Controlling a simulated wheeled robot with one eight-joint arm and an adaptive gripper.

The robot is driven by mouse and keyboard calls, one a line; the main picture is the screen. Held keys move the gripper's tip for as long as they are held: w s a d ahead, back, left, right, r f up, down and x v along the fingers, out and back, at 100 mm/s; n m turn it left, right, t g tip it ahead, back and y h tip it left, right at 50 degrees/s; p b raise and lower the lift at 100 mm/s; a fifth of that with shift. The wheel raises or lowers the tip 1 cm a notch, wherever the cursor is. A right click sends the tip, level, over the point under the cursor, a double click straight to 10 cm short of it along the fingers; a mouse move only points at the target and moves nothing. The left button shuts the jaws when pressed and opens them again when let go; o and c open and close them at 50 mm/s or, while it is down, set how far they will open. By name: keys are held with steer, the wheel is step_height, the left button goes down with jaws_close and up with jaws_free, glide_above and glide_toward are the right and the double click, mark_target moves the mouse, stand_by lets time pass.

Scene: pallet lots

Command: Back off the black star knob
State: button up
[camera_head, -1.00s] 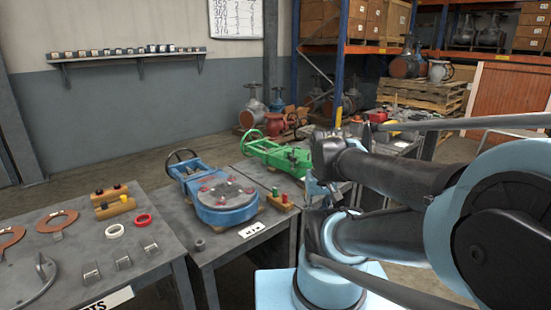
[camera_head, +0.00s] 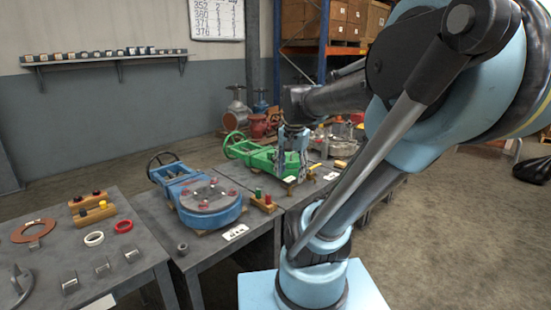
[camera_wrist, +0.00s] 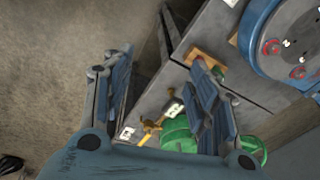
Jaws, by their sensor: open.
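I cannot pick out a black star knob for certain in either view. A blue valve (camera_head: 208,212) with a round grey cover and several small red knobs lies on the middle bench, and shows at the upper right in the wrist view (camera_wrist: 256,38). A green valve (camera_head: 262,158) lies beyond it, and shows low in the wrist view (camera_wrist: 178,139). My gripper (camera_head: 293,160) points down by the green valve's right end. In the wrist view its two blue fingers (camera_wrist: 160,62) stand wide apart with nothing between them. The green valve is partly hidden by the right finger.
A wooden block with green and red pegs (camera_head: 264,202) stands beside the blue valve. A yellow-handled tool (camera_wrist: 150,127) lies near the green valve. The left bench holds rings, clips and wooden blocks (camera_head: 94,214). Open floor (camera_head: 450,210) lies to the right.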

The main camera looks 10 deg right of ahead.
steer(key=w+r+m, duration=0.4)
steer(key=w+m, duration=0.2)
steer(key=w, duration=0.3)
steer(key=w+r+m, duration=0.4)
steer(key=w+m, duration=0.1)
steer(key=w, duration=0.4)
steer(key=w+m+g, duration=0.2)
steer(key=w+m, duration=0.8)
steer(key=w, duration=0.7)
steer(key=f, duration=1.7)
steer(key=shift+d+f, duration=0.25)
steer(key=shift+d, duration=0.05)
steer(key=c, duration=1.1)
